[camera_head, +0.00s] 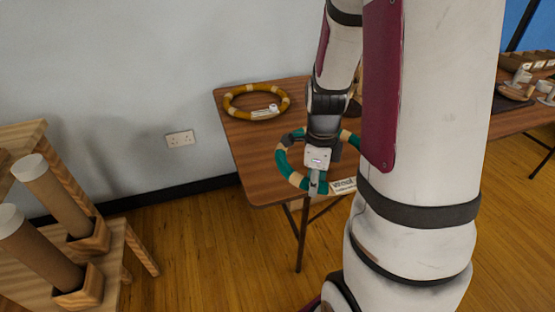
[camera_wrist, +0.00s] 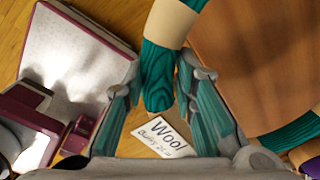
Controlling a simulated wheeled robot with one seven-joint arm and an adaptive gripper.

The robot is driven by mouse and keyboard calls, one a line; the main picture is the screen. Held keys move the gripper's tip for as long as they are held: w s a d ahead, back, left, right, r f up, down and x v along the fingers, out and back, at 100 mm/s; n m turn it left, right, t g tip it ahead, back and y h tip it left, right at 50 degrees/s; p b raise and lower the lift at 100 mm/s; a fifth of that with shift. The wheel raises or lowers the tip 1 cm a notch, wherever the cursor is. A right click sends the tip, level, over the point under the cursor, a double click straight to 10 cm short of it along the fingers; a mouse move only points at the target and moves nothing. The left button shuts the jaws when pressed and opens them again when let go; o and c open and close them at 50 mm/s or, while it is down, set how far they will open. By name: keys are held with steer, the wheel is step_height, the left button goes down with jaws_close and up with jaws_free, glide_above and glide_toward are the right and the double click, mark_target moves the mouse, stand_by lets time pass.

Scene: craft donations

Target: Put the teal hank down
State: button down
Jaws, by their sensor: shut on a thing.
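The teal hank (camera_head: 283,165) is a ring with cream bands, at the near edge of the wooden table (camera_head: 252,152) in the head view. My gripper (camera_head: 315,184) is shut on its near side. In the wrist view the hank (camera_wrist: 158,75) passes between the two fingers of my gripper (camera_wrist: 160,98). A white paper tag reading "Wool" (camera_wrist: 163,137) hangs by the held part; it also shows in the head view (camera_head: 343,185). My arm hides part of the ring's right side. I cannot tell whether the hank touches the tabletop.
A mustard hank (camera_head: 231,103) with cream bands and a tag lies at the table's back left. The tabletop between the hanks is clear. Left stands a wooden rack (camera_head: 115,240) with cardboard tubes (camera_head: 50,195). Another table (camera_head: 525,118) with small goods is at the right.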

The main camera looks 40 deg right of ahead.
steer(key=b, duration=0.1)
glide_above(270, 176)
steer(key=shift+s+f, duration=0.1)
steer(key=shift+f, duration=0.6)
steer(key=shift+f+b, duration=0.5)
steer(key=shift+f, duration=1.3)
steer(key=c, duration=1.3)
jaws_free()
